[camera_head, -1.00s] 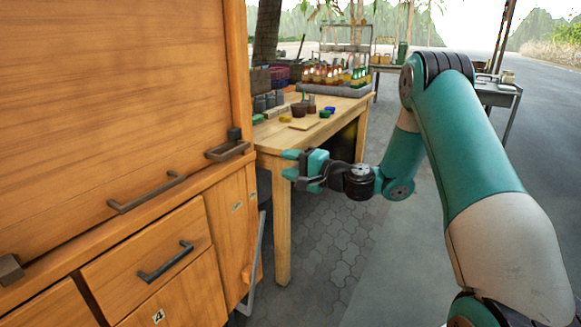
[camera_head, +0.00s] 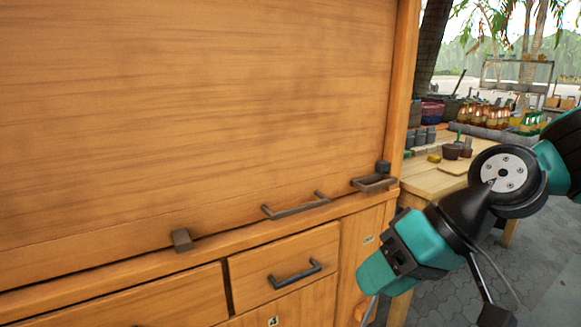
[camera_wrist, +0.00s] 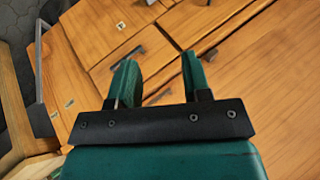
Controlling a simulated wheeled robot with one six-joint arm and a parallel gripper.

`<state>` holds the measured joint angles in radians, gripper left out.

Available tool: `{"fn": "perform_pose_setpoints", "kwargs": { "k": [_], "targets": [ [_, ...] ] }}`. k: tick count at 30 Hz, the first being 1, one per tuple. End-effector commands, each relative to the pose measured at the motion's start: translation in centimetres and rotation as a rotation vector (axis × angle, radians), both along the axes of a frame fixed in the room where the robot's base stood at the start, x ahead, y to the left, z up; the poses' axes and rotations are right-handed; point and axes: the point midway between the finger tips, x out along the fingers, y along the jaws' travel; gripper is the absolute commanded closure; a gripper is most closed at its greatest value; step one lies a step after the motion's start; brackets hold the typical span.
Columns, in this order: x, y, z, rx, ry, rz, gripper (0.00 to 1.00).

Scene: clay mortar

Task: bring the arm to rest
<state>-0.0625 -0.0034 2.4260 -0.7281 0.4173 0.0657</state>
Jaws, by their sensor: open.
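My gripper (camera_head: 376,276) is in front of the right part of the wooden cabinet (camera_head: 180,120) in the head view, pointing down and left. In the wrist view my gripper (camera_wrist: 158,62) shows two teal fingers spread apart with nothing between them. The cabinet front and its drawers lie beyond the fingers in that view. My arm reaches in from the right in the head view, with the wrist bent. I cannot tell how far the fingertips are from the cabinet.
The cabinet has a drawer with a dark handle (camera_head: 294,275) and a large panel with a bar handle (camera_head: 296,205). A wooden table (camera_head: 430,182) with pots and bottles (camera_head: 478,115) stands behind my arm. Paved floor (camera_head: 450,285) is open at the lower right.

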Motion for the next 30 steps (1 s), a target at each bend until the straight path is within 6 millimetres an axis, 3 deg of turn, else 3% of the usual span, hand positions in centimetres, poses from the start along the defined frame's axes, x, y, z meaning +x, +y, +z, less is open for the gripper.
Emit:
{"fn": "perform_pose_setpoints", "kwargs": {
  "k": [1, 3, 9, 24, 30],
  "targets": [
    [-2.1, -0.1, 0.2, -0.059, -0.007, 0.05, 0.56],
    [-4.5, -0.6, 0.2, -0.135, -0.007, 0.102, 0.56],
    [-10.4, -3.0, 0.2, -0.319, -0.002, 0.214, 0.56],
    [-10.0, -3.0, 14.5, -0.314, 0.006, 0.206, 0.56],
    [-10.0, -3.0, 17.6, -0.313, 0.007, 0.205, 0.56]
  ]
}}
